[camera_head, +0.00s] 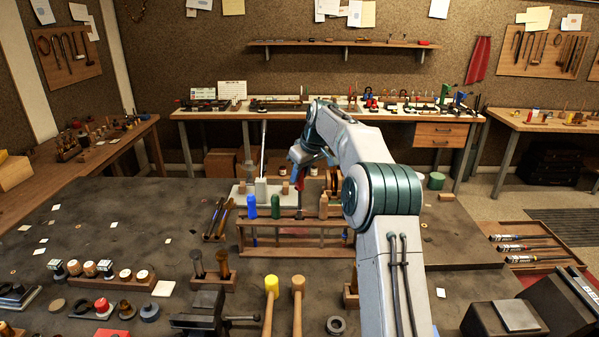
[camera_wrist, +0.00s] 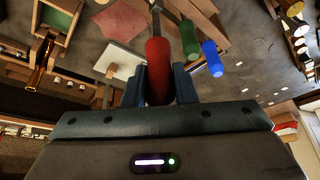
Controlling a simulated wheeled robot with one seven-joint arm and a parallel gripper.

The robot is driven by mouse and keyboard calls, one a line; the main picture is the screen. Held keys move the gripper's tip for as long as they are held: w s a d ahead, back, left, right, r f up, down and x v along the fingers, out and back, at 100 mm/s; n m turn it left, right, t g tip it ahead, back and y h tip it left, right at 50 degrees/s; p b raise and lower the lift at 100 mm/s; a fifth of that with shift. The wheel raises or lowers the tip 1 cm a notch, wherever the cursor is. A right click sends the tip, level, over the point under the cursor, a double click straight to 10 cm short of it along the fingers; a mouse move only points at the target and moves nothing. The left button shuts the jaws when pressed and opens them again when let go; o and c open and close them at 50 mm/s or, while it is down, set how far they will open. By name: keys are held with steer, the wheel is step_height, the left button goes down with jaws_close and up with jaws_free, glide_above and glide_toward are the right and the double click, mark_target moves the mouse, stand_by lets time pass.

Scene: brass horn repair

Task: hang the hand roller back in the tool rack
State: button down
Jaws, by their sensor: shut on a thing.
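My gripper (camera_head: 303,165) is shut on the red handle of the hand roller (camera_wrist: 158,62), seen in the wrist view between the two dark fingers. A metal shaft runs from the handle up to the top of that view; the roller end is not clear. In the head view the red handle (camera_head: 301,184) shows just below my gripper, over the back of the tool rack (camera_head: 262,250). The wooden rack holds a blue handle (camera_head: 251,206), a green handle (camera_head: 275,206) and a wooden handle (camera_head: 323,207) upright. My arm hides the rack's right end.
A pale block (camera_head: 240,193) stands behind the rack. Mallets with yellow (camera_head: 271,287) and wooden (camera_head: 298,286) heads stand in front. A vise (camera_head: 207,312) is at the front, and a pen tray (camera_head: 540,240) is at right.

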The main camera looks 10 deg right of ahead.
mark_target(300, 209)
steer(key=shift+f+b, duration=0.3)
steer(key=shift+f, duration=0.3)
steer(key=shift+p, duration=0.6)
stand_by(0.9)
stand_by(0.3)
steer(key=shift+f+b, duration=3.2)
steer(key=shift+f, duration=1.55)
steer(key=c, duration=1.1)
jaws_free()
steer(key=v, duration=1.4)
steer(key=shift+b, duration=0.45)
steer(key=shift+w+a, duration=0.1)
